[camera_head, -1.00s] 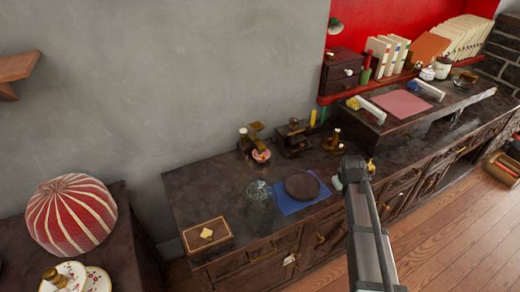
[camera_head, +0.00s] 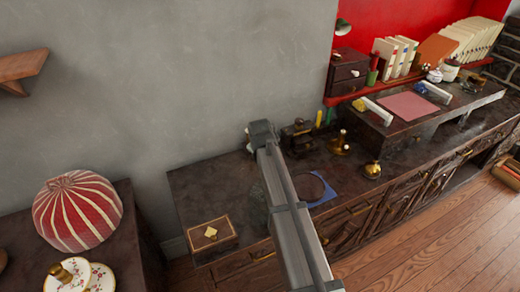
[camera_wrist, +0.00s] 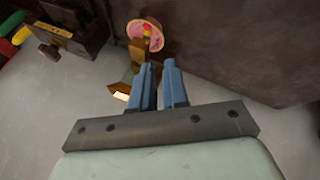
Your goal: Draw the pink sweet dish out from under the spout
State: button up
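The pink dish (camera_wrist: 145,35) shows in the wrist view just beyond my fingertips, with small red and yellow sweets in it. A brown and brass object (camera_wrist: 136,56) lies right beside the dish's lower edge; I cannot make out its spout clearly. My gripper (camera_wrist: 159,66) has two blue-grey fingers with a gap between them, and nothing is between them. The dish is apart from the fingertips. In the head view my arm reaches over the cabinet and hides the dish and most of the object beside it.
A dark metal device (camera_head: 298,135) and a brass stand (camera_head: 340,143) are right of my arm. A brass bell (camera_head: 372,170) is farther right. A wooden box (camera_head: 212,236) sits at the cabinet's left front. A blue sheet (camera_head: 323,193) lies partly behind my arm. The grey wall is close behind.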

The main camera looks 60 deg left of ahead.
jog(key=shift+s+a, duration=0.15)
jog(key=shift+s, duration=0.1)
jog(key=x, duration=1.3)
jog(key=shift+w+a+f, duration=0.15)
jog(key=shift+a+f, duration=0.1)
jog(key=shift+c, duration=0.3)
grip_shut()
jog(key=shift+d, duration=0.1)
jog(key=shift+d, duration=3.45)
